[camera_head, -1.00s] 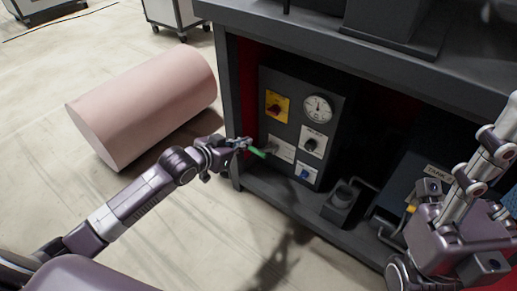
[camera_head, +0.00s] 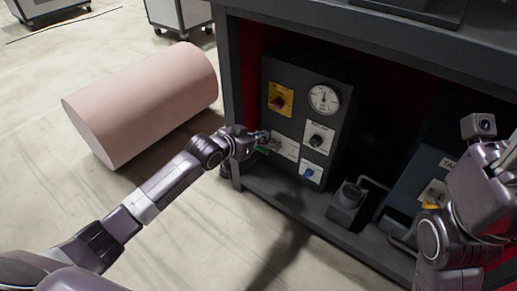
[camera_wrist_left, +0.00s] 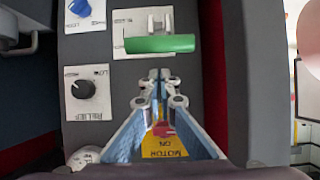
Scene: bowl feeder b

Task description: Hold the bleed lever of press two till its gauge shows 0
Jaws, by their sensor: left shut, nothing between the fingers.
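The bleed lever is a green bar (camera_wrist_left: 160,44) on a white plate of the control panel. In the left wrist view it lies across, just beyond my fingertips. In the head view it is mostly hidden by my left gripper (camera_head: 268,138). My left gripper is shut and empty, and its tips (camera_wrist_left: 160,76) point at the lever with a small apparent gap; contact cannot be told. The gauge (camera_head: 323,98) is a round white dial at the panel's top right. Its needle points roughly upward, but its numbers are too small to read. My right arm's end shows at the right edge; its finger state is unclear.
The panel also bears a red-on-yellow motor switch (camera_head: 280,99), a black knob (camera_head: 317,140) and a blue knob (camera_head: 311,172). The cabinet's dark post (camera_head: 228,90) stands left of the panel. A pink cylinder (camera_head: 145,100) lies on the floor at left. A blue tank (camera_head: 418,190) sits at right.

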